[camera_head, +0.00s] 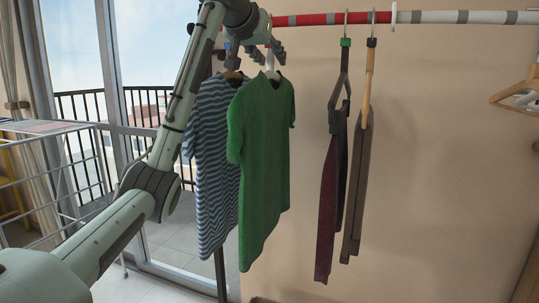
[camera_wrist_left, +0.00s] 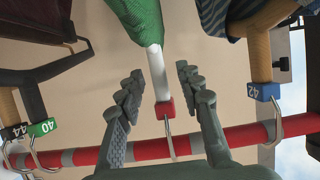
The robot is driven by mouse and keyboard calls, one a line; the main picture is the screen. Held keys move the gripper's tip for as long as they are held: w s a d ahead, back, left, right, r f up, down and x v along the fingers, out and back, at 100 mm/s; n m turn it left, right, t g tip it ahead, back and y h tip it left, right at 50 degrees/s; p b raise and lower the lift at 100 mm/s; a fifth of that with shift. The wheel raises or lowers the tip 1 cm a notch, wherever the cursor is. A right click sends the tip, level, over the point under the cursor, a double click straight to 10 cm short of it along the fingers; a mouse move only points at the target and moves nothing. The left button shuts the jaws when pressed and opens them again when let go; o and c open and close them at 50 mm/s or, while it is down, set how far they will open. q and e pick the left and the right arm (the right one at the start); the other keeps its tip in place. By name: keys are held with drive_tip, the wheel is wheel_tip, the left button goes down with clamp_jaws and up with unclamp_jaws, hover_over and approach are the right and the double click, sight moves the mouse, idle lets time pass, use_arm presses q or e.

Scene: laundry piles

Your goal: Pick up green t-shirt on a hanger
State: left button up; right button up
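The green t-shirt (camera_head: 265,165) hangs on a white hanger (camera_head: 270,66) from the red-and-grey rail (camera_head: 310,19). In the left wrist view the green t-shirt (camera_wrist_left: 138,18) is at the top. The white hanger's neck (camera_wrist_left: 157,72), with a red size tag (camera_wrist_left: 166,108) and metal hook, runs down to the rail. My left gripper (camera_head: 256,54) is up at the rail, above the shirt. In the left wrist view its fingers (camera_wrist_left: 160,70) are spread on either side of the hanger neck, with gaps showing on both sides. My right gripper is not in view.
A blue striped shirt (camera_head: 213,165) hangs close left of the green one. A maroon garment (camera_head: 327,210) and a brown garment (camera_head: 355,190) hang to the right, past a clear gap. A white drying rack (camera_head: 35,170) stands at left. Wooden hangers (camera_head: 515,90) are at far right.

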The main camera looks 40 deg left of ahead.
use_arm(q)
clamp_jaws()
drive_tip(key=shift+r, duration=0.15)
idle(0.4)
drive_tip(key=shift+r, duration=0.6)
wheel_tip(320, 180, up, 2)
drive_tip(key=shift+r, duration=0.2)
drive_tip(key=s, duration=0.3)
drive_tip(key=s+d+b, duration=0.1)
drive_tip(key=s, duration=0.2)
drive_tip(key=s+d+b, duration=0.1)
drive_tip(key=s, duration=0.2)
drive_tip(key=shift+s+d+f, duration=0.2)
drive_tip(key=shift+s, duration=0.2)
drive_tip(key=s+d, duration=0.2)
drive_tip(key=s, duration=0.5)
drive_tip(key=shift+s, duration=0.35)
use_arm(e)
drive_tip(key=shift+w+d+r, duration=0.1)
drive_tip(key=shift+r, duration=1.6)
